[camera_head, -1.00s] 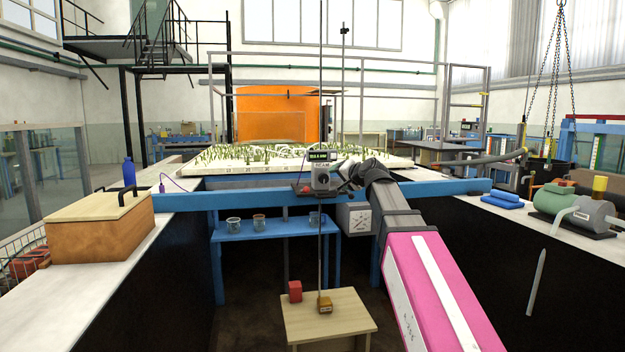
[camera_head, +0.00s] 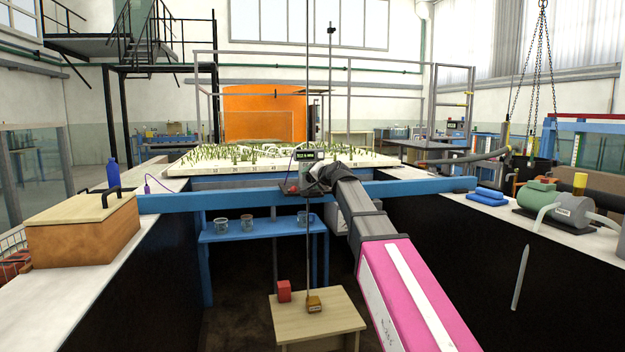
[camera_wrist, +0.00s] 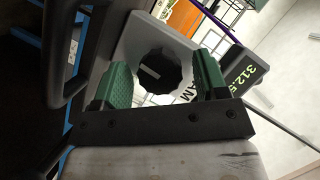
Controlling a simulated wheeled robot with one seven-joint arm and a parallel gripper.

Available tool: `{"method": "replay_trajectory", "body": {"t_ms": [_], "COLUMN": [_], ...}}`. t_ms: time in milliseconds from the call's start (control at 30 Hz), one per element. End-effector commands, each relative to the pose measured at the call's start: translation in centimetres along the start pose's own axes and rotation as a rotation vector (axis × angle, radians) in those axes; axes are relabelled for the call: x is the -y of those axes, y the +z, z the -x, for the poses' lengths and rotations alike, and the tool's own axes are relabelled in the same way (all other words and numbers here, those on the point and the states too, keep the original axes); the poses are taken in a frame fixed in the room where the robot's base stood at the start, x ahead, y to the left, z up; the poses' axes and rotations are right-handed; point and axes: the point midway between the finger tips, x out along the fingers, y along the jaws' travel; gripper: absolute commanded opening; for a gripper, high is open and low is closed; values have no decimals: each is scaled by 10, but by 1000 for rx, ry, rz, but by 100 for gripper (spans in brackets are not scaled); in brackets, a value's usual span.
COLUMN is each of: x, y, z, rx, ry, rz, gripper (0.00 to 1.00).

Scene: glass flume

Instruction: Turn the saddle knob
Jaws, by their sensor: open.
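The saddle knob (camera_wrist: 160,72) is dark, round and faceted, with a pale line across its face, on the grey saddle plate (camera_wrist: 128,46). My gripper (camera_wrist: 164,66) is open, its green-padded fingers on either side of the knob with gaps visible; whether they reach its depth I cannot tell. In the head view my gripper (camera_head: 318,180) is a dark shape in front of the saddle on the blue beam, hiding the knob and most of the saddle body. The saddle's display (camera_head: 311,155) shows above it; in the wrist view the display (camera_wrist: 246,75) reads about 312.5, sideways.
The blue beam (camera_head: 240,199) spans the flume walls. A thin vertical rod (camera_head: 308,240) hangs from the saddle to a small block over a wooden stool (camera_head: 330,326). A red cube (camera_head: 284,291) sits on the stool. Beakers (camera_head: 247,222) stand on a blue shelf behind.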

Motion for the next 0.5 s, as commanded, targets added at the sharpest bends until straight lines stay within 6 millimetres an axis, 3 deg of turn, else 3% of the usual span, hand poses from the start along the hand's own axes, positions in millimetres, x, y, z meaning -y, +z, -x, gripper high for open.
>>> {"method": "replay_trajectory", "body": {"t_ms": [167, 300, 500], "x": [0, 0, 0], "y": [0, 0, 0], "z": [0, 0, 1], "rx": [0, 0, 0], "ry": [0, 0, -7], "rz": [0, 0, -18], "gripper": [63, 18, 17]}}
